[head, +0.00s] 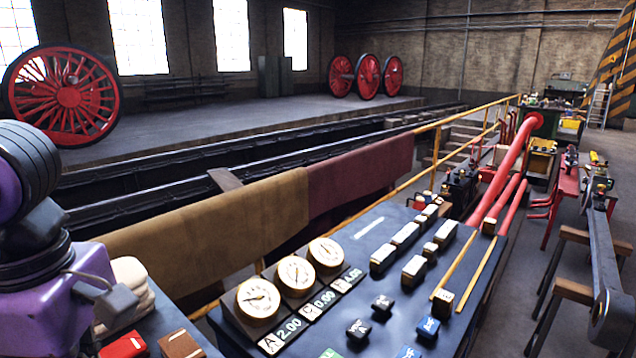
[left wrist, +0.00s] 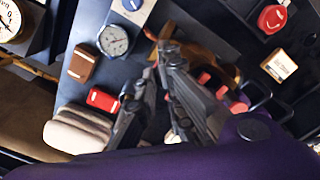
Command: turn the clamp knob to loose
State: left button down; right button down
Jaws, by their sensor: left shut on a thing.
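My left gripper (left wrist: 160,72) shows in the left wrist view, its two dark fingers reaching up to the middle of the picture with the tips close together. It is shut on a small dark thing at the tips, which I take to be the clamp knob; the fingers hide most of it, and its setting cannot be read. An orange-brown part lies just behind the tips. In the head view my purple left arm comes in at the left edge, and its gripper is out of the picture. My right gripper is in neither view.
A dark bench (head: 385,285) holds three round gauges (head: 258,298) and several labelled blocks. A round dial (left wrist: 113,40), a red block (left wrist: 102,99), a brown block (left wrist: 82,64) and a pale cloth stack (left wrist: 75,133) lie near my left gripper. A yellow rail (head: 440,124) runs behind.

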pick_arm(q)
jog(key=shift+s+f, duration=0.1)
jog(key=shift+s, duration=0.3)
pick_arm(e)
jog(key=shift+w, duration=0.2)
